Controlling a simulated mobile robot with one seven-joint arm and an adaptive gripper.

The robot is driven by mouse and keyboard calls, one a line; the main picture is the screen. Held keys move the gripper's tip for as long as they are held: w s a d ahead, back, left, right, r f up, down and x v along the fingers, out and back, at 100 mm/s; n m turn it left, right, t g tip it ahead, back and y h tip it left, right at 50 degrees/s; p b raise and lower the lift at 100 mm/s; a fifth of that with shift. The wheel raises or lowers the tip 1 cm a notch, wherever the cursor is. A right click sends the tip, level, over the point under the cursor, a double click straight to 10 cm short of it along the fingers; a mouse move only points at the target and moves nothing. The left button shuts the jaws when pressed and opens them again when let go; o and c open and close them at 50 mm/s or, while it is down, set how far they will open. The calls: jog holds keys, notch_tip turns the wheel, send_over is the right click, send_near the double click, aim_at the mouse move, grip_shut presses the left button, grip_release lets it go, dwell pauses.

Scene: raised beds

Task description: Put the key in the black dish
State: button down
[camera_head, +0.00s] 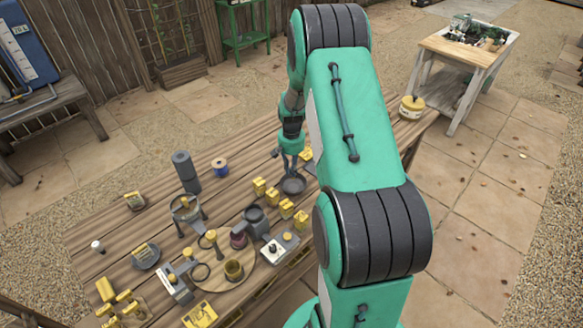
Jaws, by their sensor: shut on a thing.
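My gripper (287,168) is over the wooden table, just above the black dish (293,186), with its fingertips close to the dish's far left rim. I cannot tell whether they touch it. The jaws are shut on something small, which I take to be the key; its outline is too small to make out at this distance. The dish is round, dark and shallow, and sits near the table's right side. My arm passes in front of the table to the right of the dish.
Several yellow blocks (259,186) stand close around the dish. A dark cylinder (181,165), a blue spool (220,167) and a round wooden board (211,277) are to the left. A yellow-labelled tub (411,107) stands at the far right corner. Bare planks lie left of the gripper.

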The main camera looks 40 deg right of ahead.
jog(key=shift+f+b, duration=0.95)
jog(key=shift+f, duration=1.1)
jog(key=c, duration=1.6)
grip_release()
jog(key=shift+c, duration=0.2)
jog(key=shift+r+p, duration=1.95)
jog(key=shift+r, duration=1.55)
